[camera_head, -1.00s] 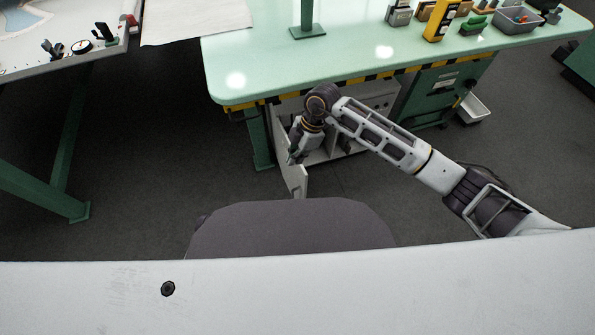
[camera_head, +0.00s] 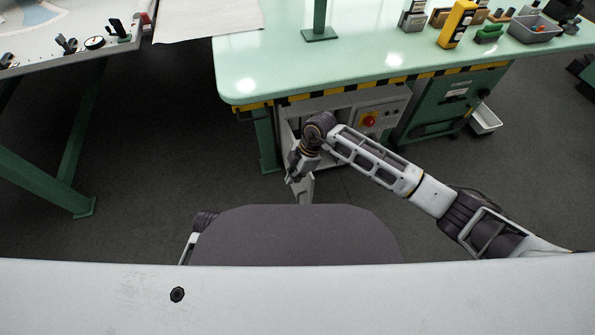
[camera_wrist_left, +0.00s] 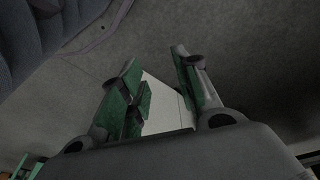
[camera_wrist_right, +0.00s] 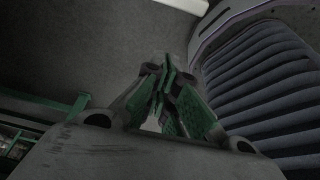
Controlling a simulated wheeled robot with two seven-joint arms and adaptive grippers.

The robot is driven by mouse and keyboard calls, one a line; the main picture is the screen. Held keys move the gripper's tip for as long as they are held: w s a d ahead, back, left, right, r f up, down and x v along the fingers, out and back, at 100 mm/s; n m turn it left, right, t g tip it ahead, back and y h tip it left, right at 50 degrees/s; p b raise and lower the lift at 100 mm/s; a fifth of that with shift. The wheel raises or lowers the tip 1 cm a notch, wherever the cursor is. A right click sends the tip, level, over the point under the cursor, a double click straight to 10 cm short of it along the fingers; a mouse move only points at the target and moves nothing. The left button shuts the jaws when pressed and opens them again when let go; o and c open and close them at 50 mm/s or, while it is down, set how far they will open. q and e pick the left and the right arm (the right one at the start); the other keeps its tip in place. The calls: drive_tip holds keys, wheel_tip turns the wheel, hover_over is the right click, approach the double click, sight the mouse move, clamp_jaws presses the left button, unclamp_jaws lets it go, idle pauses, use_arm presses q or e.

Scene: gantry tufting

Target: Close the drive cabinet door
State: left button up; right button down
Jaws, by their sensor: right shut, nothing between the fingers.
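The drive cabinet (camera_head: 345,99) is a pale box under the green bench, with a red knob (camera_head: 370,121) on its front.
The bench (camera_head: 300,70) with its striped edge overhangs the cabinet. A bench leg (camera_head: 266,140) stands just left of it. A green cabinet (camera_head: 440,105) and a white bin (camera_head: 485,120) are to the right. The dark floor (camera_head: 170,150) at left is clear.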

use_arm(q)
drive_tip(key=shift+d+r+b, duration=0.2)
drive_tip(key=shift+r+b, duration=0.3)
drive_tip(key=shift+r, duration=0.45)
use_arm(e)
drive_tip(key=d, duration=0.1)
drive_tip(key=w+d+f, duration=0.1)
drive_tip(key=d, duration=0.1)
drive_tip(key=shift+w+d+f, duration=0.1)
drive_tip(key=shift+d+f, duration=0.05)
use_arm(q)
drive_tip(key=shift+f, duration=0.1)
use_arm(e)
drive_tip(key=shift+d, duration=0.2)
